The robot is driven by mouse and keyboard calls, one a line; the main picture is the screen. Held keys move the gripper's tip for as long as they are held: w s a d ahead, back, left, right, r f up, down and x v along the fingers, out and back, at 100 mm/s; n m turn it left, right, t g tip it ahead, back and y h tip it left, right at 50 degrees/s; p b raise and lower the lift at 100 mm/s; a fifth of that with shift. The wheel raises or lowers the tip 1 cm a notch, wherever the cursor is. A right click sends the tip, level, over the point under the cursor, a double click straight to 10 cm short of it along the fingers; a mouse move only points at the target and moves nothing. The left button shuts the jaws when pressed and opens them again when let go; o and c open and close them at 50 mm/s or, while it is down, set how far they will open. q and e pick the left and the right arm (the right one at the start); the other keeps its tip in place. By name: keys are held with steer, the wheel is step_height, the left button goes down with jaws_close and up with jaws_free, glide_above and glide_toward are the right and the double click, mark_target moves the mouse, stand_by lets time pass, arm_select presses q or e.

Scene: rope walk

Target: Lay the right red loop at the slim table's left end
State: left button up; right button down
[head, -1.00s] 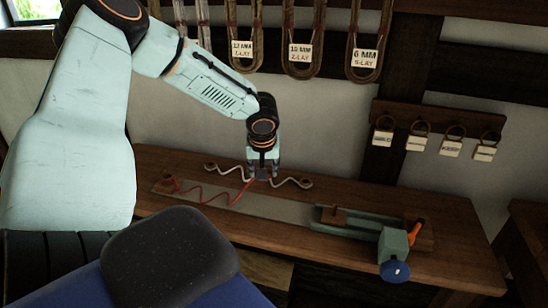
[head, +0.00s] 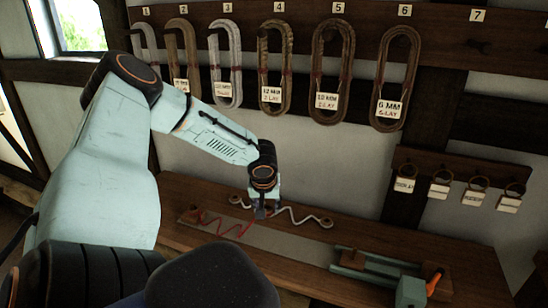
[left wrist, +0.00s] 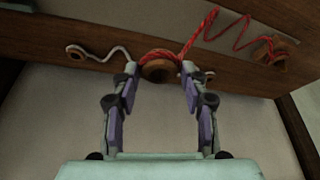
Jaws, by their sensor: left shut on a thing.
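A red rope (head: 228,228) zigzags across the bench in the head view. Its left end lies at a wooden disc (left wrist: 270,50), which the left wrist view shows at upper right. Its right red loop (left wrist: 152,55) wraps a round wooden piece (left wrist: 159,70) between my left fingertips. My left gripper (head: 262,212) is shut on that loop, low over the bench; in the left wrist view (left wrist: 158,74) its fingers stand either side of it. The wooden slim table (head: 440,262) runs along the wall. My right gripper is not in view.
A white cord (head: 300,215) with wooden end discs runs behind my left gripper. A green vise with an orange handle (head: 433,283) stands on the table's right part. Rope coils (head: 397,80) and tags (head: 438,188) hang on the wall.

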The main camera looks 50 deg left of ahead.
arm_select(q)
steer(key=s+a+p, duration=0.9)
steer(key=s+a, duration=0.2)
steer(key=a, duration=0.5)
stand_by(0.5)
steer(key=shift+w, duration=0.1)
